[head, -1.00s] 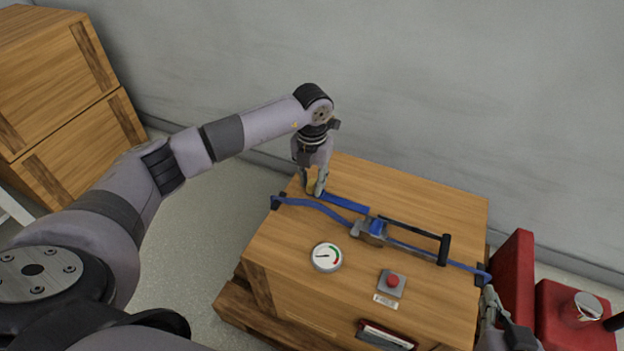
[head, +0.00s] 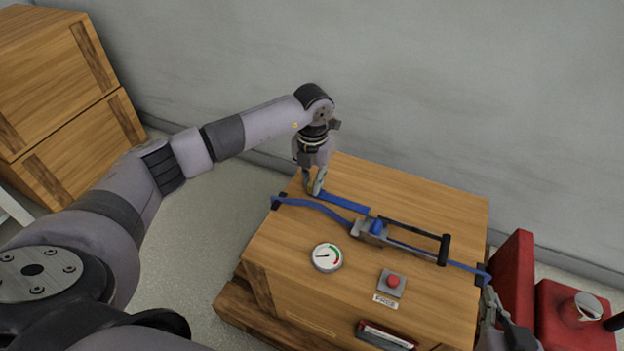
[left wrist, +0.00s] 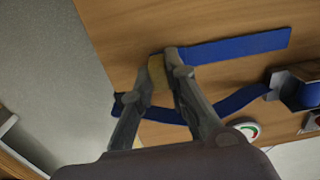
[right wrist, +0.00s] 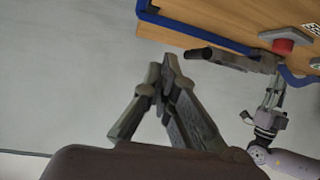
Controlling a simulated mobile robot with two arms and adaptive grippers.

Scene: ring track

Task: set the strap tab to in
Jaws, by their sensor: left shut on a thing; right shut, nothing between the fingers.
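In the left wrist view the strap end (left wrist: 240,46) stretches right from the fingertips. My left gripper (left wrist: 165,60) is shut on the tan strap tab (left wrist: 157,72) at its end; the fingers partly hide it. The grey buckle also shows in the left wrist view (left wrist: 281,84), with a blue piece in it. My right gripper (head: 489,296) is shut and empty beside the crate's right edge; it also shows in the right wrist view (right wrist: 162,88).
A longer blue band (head: 312,205) crosses the crate top (head: 285,245). A black bar handle (head: 444,248) stands right of the buckle. A dial gauge (head: 326,257), red button (head: 393,281) and small label (head: 385,301) sit nearer. Red boxes (head: 513,277) stand at the right.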

